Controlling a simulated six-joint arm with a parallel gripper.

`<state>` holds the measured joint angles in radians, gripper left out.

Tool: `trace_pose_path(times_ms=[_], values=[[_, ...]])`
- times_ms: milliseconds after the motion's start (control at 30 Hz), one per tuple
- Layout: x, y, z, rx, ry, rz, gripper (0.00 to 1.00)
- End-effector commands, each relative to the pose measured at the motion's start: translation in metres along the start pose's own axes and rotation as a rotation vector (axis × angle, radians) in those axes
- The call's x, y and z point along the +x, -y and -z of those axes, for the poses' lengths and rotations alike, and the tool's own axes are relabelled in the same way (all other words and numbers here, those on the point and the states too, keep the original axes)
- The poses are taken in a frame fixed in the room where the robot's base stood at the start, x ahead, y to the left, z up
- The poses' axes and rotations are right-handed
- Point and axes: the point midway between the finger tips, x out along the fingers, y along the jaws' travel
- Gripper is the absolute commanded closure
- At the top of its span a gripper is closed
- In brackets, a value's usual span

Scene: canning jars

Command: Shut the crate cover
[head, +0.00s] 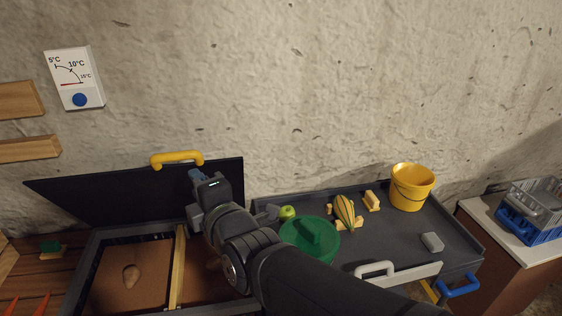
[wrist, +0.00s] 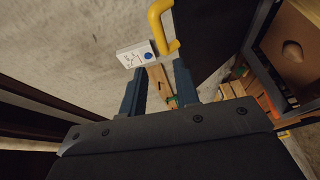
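The crate (head: 84,268) stands at the lower left in the head view, its inside exposed. Its black cover (head: 110,192) is raised and leans back near the wall, with a yellow handle (head: 177,158) on its upper edge. My gripper (head: 194,174) is in front of the cover, just below and right of the handle in the picture. In the wrist view, the two blue fingers of my gripper (wrist: 158,80) are apart with nothing held between them. The handle (wrist: 156,28) shows beyond the fingertips, and the dark cover (wrist: 204,42) is to its right.
A wooden divider (head: 179,268) splits the crate, and a potato-like item (head: 131,273) lies inside. To the right, a grey worktop (head: 385,238) holds a green round lid (head: 296,236), a striped squash (head: 343,209) and a yellow bucket (head: 411,188). A dial (head: 74,77) hangs on the wall.

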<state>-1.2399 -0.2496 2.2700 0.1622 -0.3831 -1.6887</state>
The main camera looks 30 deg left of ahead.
Motion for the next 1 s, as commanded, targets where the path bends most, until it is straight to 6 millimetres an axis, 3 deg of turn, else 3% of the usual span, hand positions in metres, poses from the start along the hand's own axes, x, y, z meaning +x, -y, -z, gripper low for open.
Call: trace_pose_path(times_ms=[300, 1000], values=[[-0.021, 0.001, 0.0, 0.0, 0.0, 0.001, 0.71], [-0.021, 0.001, 0.0, 0.0, 0.0, 0.002, 0.71]])
